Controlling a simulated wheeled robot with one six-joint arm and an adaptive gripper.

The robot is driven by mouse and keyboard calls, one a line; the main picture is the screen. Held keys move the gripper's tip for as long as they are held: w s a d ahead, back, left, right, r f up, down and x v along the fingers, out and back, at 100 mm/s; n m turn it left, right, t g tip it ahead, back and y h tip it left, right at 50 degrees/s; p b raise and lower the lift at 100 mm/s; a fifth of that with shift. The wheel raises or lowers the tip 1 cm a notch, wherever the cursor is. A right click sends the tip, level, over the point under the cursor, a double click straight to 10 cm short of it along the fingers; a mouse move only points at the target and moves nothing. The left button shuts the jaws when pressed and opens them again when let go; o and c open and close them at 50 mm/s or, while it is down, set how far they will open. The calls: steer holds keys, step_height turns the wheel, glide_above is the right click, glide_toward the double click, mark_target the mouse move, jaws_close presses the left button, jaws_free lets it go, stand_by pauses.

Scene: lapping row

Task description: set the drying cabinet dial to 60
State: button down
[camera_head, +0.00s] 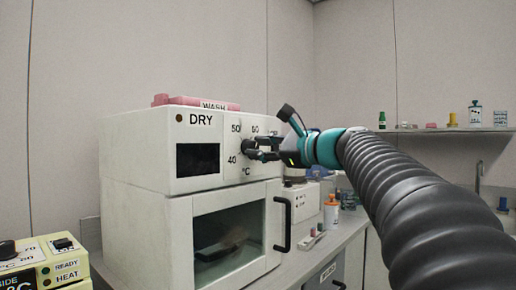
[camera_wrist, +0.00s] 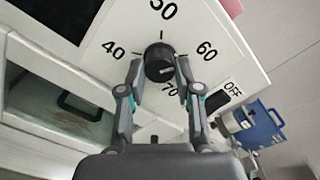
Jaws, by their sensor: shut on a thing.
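The white drying cabinet (camera_head: 150,150), marked DRY, stands on the counter. Its dark round dial knob (camera_wrist: 159,62) sits on the front panel, with 40 to its left, 50 above, 60 to the right, 70 at lower right and OFF further right. I cannot make out where the knob points. My gripper (camera_wrist: 160,68) is shut on the knob, one finger on each side. In the head view my gripper (camera_head: 262,149) reaches the panel from the right and partly hides the knob and scale.
The cabinet's windowed door (camera_head: 230,238) with a black handle (camera_head: 284,225) is shut below the panel. A pink WASH box (camera_head: 195,102) lies on top. A yellow READY/HEAT unit (camera_head: 50,265) is at lower left. Bottles stand on the counter to the right.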

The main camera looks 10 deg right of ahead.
steer(key=shift+f+m, duration=0.25)
steer(key=shift+m, duration=0.95)
steer(key=c, duration=0.8)
jaws_free()
steer(key=shift+r, duration=0.15)
steer(key=shift+s+d, duration=0.15)
steer(key=shift+s, duration=0.05)
steer(key=v, duration=1.1)
steer(key=shift+s+d, duration=0.1)
steer(key=shift+s, duration=0.1)
